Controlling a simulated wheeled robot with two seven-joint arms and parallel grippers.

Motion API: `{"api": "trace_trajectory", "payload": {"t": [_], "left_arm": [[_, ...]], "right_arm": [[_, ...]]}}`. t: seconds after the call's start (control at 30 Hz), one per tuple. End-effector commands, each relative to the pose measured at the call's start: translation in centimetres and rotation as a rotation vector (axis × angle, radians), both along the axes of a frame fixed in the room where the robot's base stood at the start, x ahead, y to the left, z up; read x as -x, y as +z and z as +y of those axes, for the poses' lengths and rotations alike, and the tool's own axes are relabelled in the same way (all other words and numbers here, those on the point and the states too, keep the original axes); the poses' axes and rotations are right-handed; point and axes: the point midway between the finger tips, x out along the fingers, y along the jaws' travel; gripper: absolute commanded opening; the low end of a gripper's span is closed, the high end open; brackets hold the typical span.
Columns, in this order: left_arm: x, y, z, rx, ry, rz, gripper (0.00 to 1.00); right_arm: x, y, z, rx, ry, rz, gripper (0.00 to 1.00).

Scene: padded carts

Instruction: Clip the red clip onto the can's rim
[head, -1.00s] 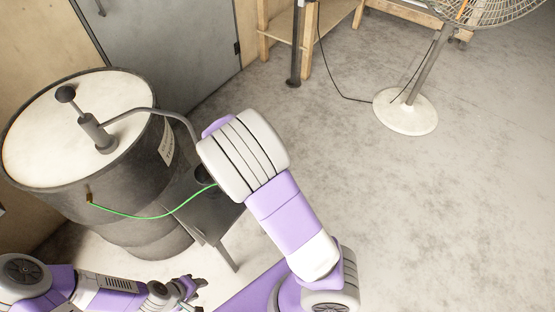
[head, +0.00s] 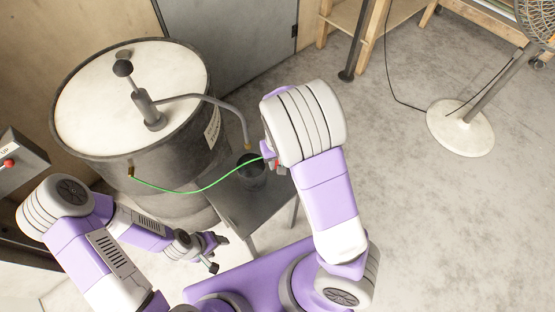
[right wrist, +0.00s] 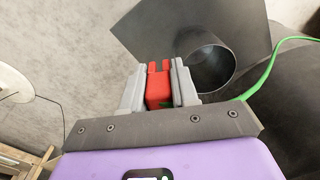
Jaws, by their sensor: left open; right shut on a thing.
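The red clip (right wrist: 158,88) is between the grey fingers of my right gripper (right wrist: 158,90) in the right wrist view, its two prongs pointing away from the wrist. In the head view a bit of the red clip (head: 278,165) shows beside my right wrist. The dark can (right wrist: 211,66) stands open-topped on a dark stand, just to the right of the clip; the two look apart. In the head view the can (head: 251,172) is left of my right gripper. A green cable (head: 190,192) runs from the drum to the clip. My left gripper (head: 212,250) is open and empty.
A large drum (head: 62,140) with a pump and curved spout (head: 220,103) stands behind the can's stand (head: 255,208). A grey box with a red button (head: 20,160) is at the left. A fan base (head: 460,127) stands at right on open floor.

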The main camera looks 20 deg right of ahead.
Motion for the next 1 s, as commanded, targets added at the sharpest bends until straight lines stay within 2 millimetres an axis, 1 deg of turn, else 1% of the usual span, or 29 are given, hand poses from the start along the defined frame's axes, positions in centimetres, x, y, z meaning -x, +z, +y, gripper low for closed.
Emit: {"api": "trace_trajectory", "payload": {"t": [0.03, 0.2, 0.3, 0.4, 0.57, 1.0], "left_arm": [[0.0, 0.8, 0.0, 0.001, -0.001, -0.001, 0.59], [-0.1, 2.5, -0.1, 0.001, -0.002, -0.002, 0.59], [-0.1, 3.2, -0.1, 0.0, -0.002, -0.003, 0.59], [-0.1, 3.5, -0.1, 0.0, -0.001, -0.003, 0.59], [-0.1, 3.2, -0.1, 0.0, -0.001, -0.003, 0.59], [-0.1, 0.8, -0.1, 0.001, -0.001, -0.002, 0.59]], "right_arm": [[0.4, 0.0, -0.7, -0.015, -0.078, 0.001, 0.0], [1.0, -0.6, -1.7, -0.068, -0.361, -0.018, 0.0], [1.2, -0.8, -2.0, -0.094, -0.492, -0.028, 0.0], [1.3, -0.9, -2.1, -0.111, -0.576, -0.037, 0.0], [1.1, -1.4, -2.0, -0.119, -0.614, -0.042, 0.0], [-0.3, -4.0, -0.3, -0.117, -0.609, -0.043, 0.0]]}}
